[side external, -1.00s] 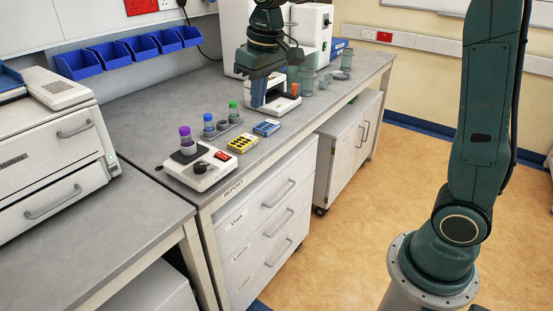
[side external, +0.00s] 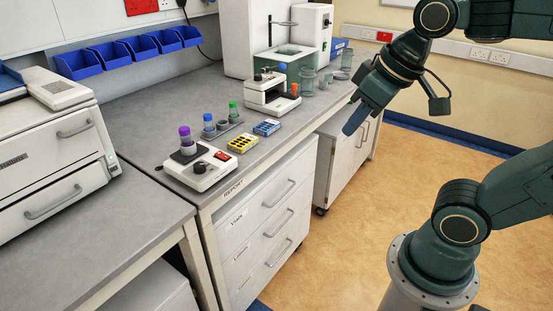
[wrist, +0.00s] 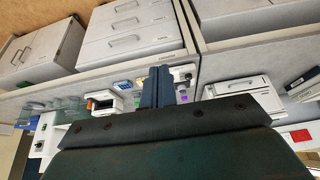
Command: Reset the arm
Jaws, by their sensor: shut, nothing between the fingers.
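My gripper (side external: 355,120) is in the air off the front edge of the bench, above the floor side, pointing down and to the left in the side view. Its fingers are together with nothing between them. In the wrist view its fingers (wrist: 158,86) point up the picture, in front of the bench. No object touches it.
The grey bench (side external: 150,100) holds a white vortex-like device (side external: 200,170) with a purple-capped vial (side external: 186,138), a rack with blue- and green-capped vials, yellow and blue boxes, a white instrument (side external: 270,97) and glassware (side external: 308,80). Drawers (side external: 270,210) stand below. The floor right of the bench is clear.

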